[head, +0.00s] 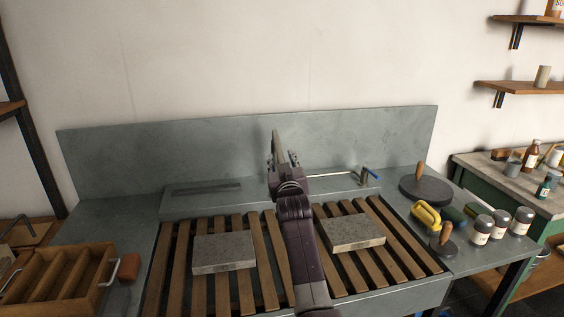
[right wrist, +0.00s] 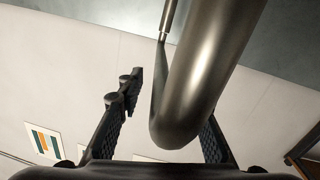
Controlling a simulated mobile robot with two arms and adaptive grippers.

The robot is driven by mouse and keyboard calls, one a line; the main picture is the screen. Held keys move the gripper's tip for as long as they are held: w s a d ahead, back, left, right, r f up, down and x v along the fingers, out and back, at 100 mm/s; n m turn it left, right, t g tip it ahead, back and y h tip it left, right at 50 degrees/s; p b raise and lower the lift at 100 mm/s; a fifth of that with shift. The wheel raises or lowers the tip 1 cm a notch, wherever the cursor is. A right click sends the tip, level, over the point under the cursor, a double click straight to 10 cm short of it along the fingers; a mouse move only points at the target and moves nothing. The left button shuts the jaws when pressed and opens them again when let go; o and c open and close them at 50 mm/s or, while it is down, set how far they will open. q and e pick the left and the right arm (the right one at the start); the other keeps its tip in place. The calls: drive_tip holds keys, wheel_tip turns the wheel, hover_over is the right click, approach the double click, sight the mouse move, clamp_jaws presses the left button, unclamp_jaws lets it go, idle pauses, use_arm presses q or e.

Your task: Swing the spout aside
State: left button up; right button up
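The spout is a thick, bent metal pipe. In the right wrist view the spout (right wrist: 195,95) looms large, its bend between my two fingers. In the head view the spout (head: 276,143) is a narrow piece that shows just above my right gripper, and the rest is hidden behind the gripper and arm. My right gripper (head: 284,160) is over the back of the sink. In the right wrist view its fingers (right wrist: 165,125) are apart, with a clear gap on the left and the pipe near or overlapping the right finger; contact cannot be told. My left gripper is out of view.
Two stone slabs (head: 224,253) (head: 354,232) lie on the wooden slats (head: 184,270). A wooden tray (head: 62,277) is at left.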

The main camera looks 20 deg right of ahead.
wheel_tip(320, 180, up, 10)
drive_tip(key=shift+f, duration=0.15)
drive_tip(key=shift+c, duration=0.2)
drive_tip(key=shift+d+f, duration=0.1)
drive_tip(key=shift+d, duration=0.05)
drive_tip(key=shift+c, duration=1.4)
drive_tip(key=s+d+f+m+b, duration=0.1)
drive_tip(key=d+m, duration=0.1)
drive_tip(key=s+d+f+m+b, duration=0.1)
drive_tip(key=s+d+m, duration=0.1)
drive_tip(key=d+m, duration=0.1)
drive_tip(key=s+d+f+m+b, duration=0.1)
drive_tip(key=d+f+m, duration=0.1)
drive_tip(key=d+m, duration=0.1)
drive_tip(key=shift+s+y, duration=0.3)
drive_tip(key=shift+s, duration=0.1)
clamp_jaws()
drive_tip(key=s+a+f+m+y+b, duration=0.1)
drive_tip(key=s+f+m+y+b, duration=0.25)
drive_tip(key=s+m, duration=0.35)
drive_tip(key=w+a+f+p, duration=0.2)
drive_tip(key=w+a+p, duration=0.2)
drive_tip(key=w, duration=0.6)
drive_tip(key=shift+w+a, duration=0.3)
